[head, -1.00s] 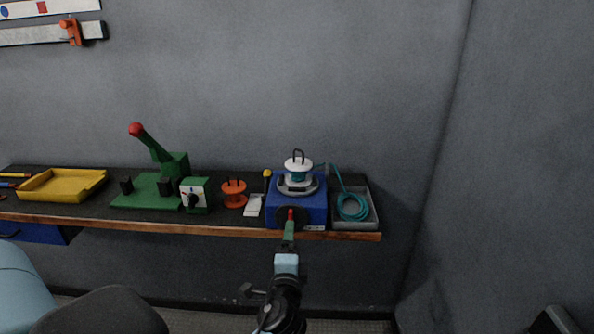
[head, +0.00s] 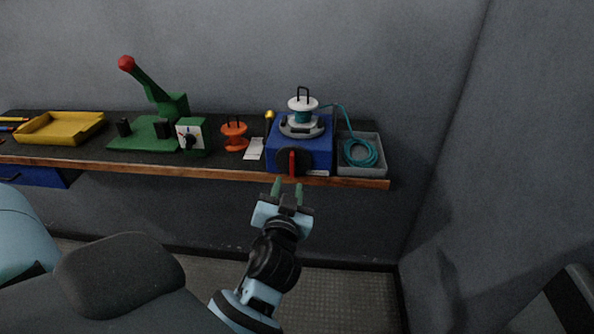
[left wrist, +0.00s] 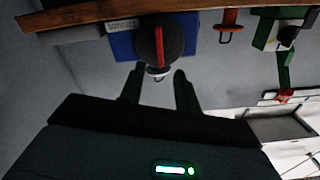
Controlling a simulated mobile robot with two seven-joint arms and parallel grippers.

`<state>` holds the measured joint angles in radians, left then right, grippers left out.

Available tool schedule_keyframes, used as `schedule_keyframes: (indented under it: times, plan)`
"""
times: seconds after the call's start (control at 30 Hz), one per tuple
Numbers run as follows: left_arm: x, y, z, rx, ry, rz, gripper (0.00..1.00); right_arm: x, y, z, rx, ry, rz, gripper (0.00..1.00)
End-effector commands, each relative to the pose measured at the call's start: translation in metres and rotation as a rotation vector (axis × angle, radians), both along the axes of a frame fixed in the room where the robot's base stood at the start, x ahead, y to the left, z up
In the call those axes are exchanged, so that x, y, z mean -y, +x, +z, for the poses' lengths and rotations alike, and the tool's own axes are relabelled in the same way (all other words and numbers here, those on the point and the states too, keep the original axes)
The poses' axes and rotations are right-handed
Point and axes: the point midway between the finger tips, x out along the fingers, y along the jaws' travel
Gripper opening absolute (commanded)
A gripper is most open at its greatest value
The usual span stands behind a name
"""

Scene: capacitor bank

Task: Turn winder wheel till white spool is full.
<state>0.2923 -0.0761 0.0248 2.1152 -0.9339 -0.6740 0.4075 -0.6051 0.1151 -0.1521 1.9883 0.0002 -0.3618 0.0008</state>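The white spool (head: 303,104) sits upright on top of the blue winder (head: 316,152), with teal wire wound on its core. The winder wheel (head: 293,161) is a dark disc on the front of the winder, with a red handle (head: 292,163) across it. In the left wrist view the wheel (left wrist: 174,40) and red handle (left wrist: 159,46) show beyond my fingers. My left gripper (head: 288,188) is open and empty, just in front of and below the wheel, apart from it. It also shows in the left wrist view (left wrist: 158,85). My right gripper is not in view.
A grey tray (head: 372,170) with a teal wire coil (head: 360,152) stands right of the winder. To the left are an orange spool (head: 234,136), a meter (head: 190,137), a green press (head: 150,130) and a yellow tray (head: 60,128). The shelf has a wooden front edge (head: 220,174).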

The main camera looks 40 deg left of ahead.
Motion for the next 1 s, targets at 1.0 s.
schedule_keyframes:
  times: [1.0]
  plan:
    - [-0.035, 0.055, 0.007, 0.175, -0.268, -0.006, 0.33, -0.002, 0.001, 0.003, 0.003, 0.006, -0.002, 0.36]
